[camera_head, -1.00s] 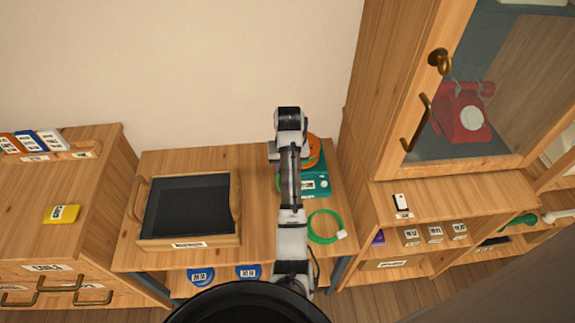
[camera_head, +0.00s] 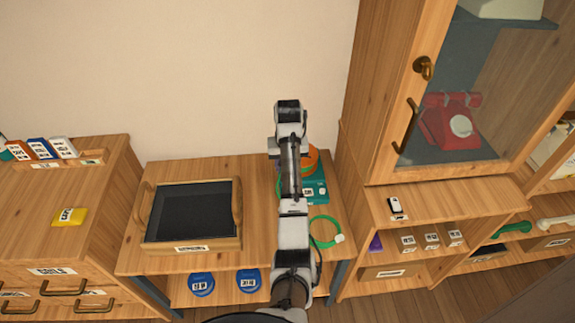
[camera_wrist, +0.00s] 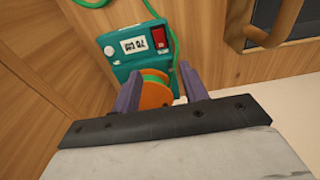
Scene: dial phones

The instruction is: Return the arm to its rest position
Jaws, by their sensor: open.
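My arm (camera_head: 293,195) reaches up the middle of the head view, over the right part of the low wooden bench. My gripper shows in the wrist view (camera_wrist: 160,95), with its two purple-grey fingers apart. An orange and green spool (camera_wrist: 154,90) appears between and beyond the fingers, against a teal device (camera_wrist: 138,46) with a label and a red switch. I cannot tell from this whether the fingers touch the spool. In the head view the teal device (camera_head: 316,190) and the spool (camera_head: 311,160) are partly hidden behind my arm.
A black-lined wooden tray (camera_head: 237,205) stands left on the bench. A green cable loop (camera_head: 318,243) lies right of my arm. A tall cabinet with a glass door (camera_head: 408,130) and a red phone (camera_head: 450,128) stands close on the right. A drawer unit (camera_head: 60,250) stands left.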

